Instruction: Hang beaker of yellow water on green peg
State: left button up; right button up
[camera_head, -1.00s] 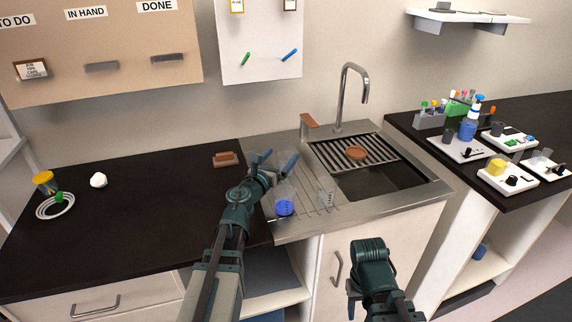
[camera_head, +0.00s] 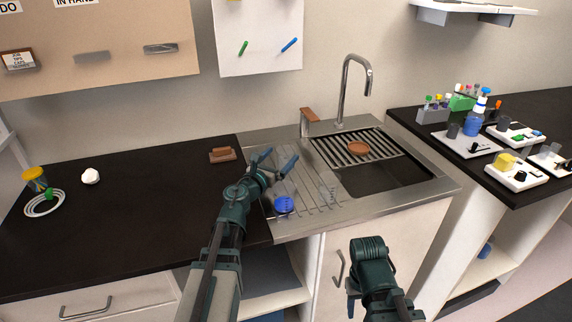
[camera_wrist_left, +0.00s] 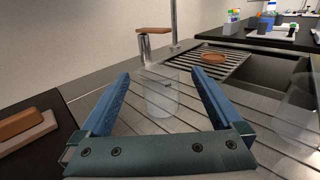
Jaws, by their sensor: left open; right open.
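The green peg (camera_head: 243,48) sticks out of the white wall board, left of a blue peg (camera_head: 290,45). A yellow object (camera_head: 505,163), perhaps the beaker of yellow water, stands on a white device on the right counter. It is far from both arms. My left gripper (camera_head: 276,158) is open over the sink's drainboard. In the left wrist view a clear, colourless beaker (camera_wrist_left: 160,95) stands between its open fingers, apart from them as far as I can see.
A blue item (camera_head: 284,205) and another clear vessel (camera_head: 327,190) are on the drainboard. The faucet (camera_head: 345,95) rises behind the sink. A yellow-and-blue container (camera_head: 35,178) stands on the left counter. Much of that black counter is clear.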

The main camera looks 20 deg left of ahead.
aim_at(290, 149)
pick_arm(q)
jog(key=shift+f+b, duration=0.65)
jog(key=shift+f, duration=0.15)
jog(key=shift+w, duration=0.15)
jog(key=shift+w+d, duration=0.25)
jog(key=shift+w, duration=0.95)
jog(key=shift+w+d, duration=0.2)
jog(key=shift+w, duration=1)
jog(key=shift+w+d, duration=0.25)
jog(key=shift+w, duration=0.95)
jog(key=c, duration=1.5)
jog(key=shift+r, duration=0.15)
notch_tip(290, 149, up, 10)
jog(key=p, duration=1)
